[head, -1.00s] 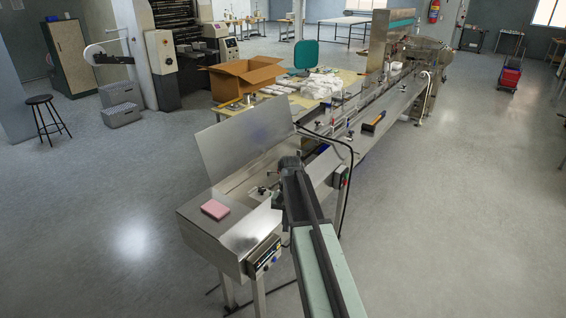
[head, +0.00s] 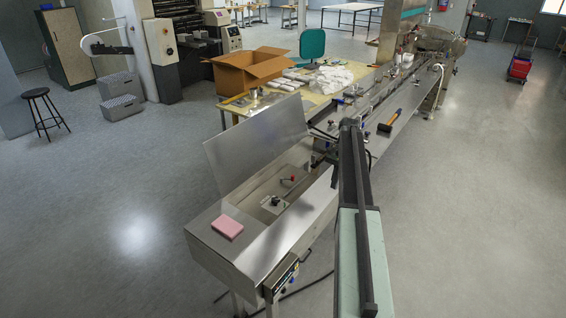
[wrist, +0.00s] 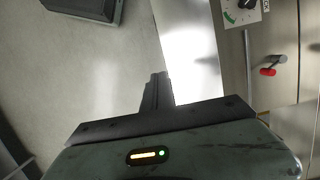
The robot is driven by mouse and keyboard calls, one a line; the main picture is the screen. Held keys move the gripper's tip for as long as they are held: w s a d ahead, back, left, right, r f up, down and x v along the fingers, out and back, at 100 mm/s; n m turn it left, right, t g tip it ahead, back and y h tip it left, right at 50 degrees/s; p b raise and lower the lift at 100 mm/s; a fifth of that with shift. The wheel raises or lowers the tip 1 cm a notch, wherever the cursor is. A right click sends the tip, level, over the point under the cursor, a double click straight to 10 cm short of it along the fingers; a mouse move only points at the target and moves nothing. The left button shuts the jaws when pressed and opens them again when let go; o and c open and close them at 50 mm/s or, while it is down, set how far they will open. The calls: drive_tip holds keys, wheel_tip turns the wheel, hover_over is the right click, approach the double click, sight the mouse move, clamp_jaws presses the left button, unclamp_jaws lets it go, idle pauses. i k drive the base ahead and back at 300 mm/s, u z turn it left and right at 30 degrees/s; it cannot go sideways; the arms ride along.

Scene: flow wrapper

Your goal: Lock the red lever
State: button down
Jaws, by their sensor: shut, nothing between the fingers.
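The red lever (head: 292,179) is a small dark rod with a red tip in the open bay of the steel machine. In the wrist view the red lever (wrist: 268,71) is at the right, apart from my fingers. My gripper (wrist: 157,88) is shut and empty, its fingers together over the machine's bright metal edge, left of the lever. In the head view my gripper (head: 335,178) hangs to the right of the lever, small and dark. A pale plate (head: 273,203) with a black knob sits in the bay nearer the front; in the wrist view the knob (wrist: 246,4) is cut off at the top.
A raised steel cover (head: 255,140) stands along the bay's left side. A pink block (head: 227,227) lies on the machine's near top. A hammer-like tool (head: 389,121) lies on the conveyor beyond.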

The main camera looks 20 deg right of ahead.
sight(281, 179)
drive_tip(key=i, duration=0.95)
drive_tip(key=z, duration=0.1)
